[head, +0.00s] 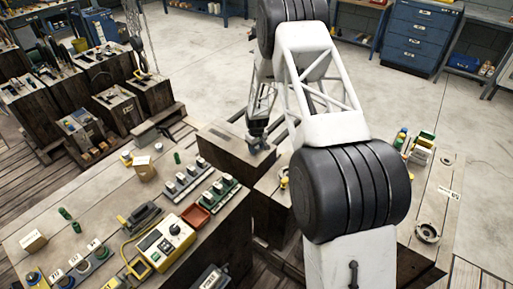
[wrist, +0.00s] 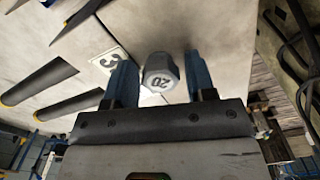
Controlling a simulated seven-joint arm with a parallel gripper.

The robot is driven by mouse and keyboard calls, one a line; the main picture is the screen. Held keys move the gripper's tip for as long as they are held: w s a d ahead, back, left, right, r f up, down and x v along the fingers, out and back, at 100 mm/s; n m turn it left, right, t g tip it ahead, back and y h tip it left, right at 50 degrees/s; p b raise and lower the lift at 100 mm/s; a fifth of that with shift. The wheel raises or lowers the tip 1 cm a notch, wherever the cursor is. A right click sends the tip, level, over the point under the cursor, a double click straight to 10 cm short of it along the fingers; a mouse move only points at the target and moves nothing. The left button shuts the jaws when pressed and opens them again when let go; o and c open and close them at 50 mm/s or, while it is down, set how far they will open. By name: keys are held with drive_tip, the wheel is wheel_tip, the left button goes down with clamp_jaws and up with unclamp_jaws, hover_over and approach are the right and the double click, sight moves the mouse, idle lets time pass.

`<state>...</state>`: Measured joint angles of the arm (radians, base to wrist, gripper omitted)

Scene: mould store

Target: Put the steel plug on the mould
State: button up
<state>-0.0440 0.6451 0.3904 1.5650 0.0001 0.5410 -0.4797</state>
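The steel plug (wrist: 160,72) is a grey, many-sided block marked 20, seen in the wrist view between the two blue fingers of my gripper (wrist: 161,76). A narrow pale gap shows beside it, so the fingers seem apart and not closed on it. The mould's pale top face (wrist: 222,30) lies beyond, with a white tag marked 3 (wrist: 108,58). In the head view my gripper (head: 257,143) is low over the wooden-sided mould block (head: 228,150). The plug is not clear there, and whether it touches the mould is hidden.
A near left bench (head: 95,205) carries a yellow control box (head: 163,247), a red tray (head: 196,216) and several small plugs. A right bench (head: 445,185) holds a metal ring (head: 428,232). Several blocks stand on pallets at the back left.

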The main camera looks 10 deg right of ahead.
drive_tip(key=shift+o, duration=0.4)
drive_tip(key=shift+r, duration=0.1)
wheel_tip(320, 180, up, 12)
idle(0.6)
idle(0.6)
drive_tip(key=shift+r, duration=0.15)
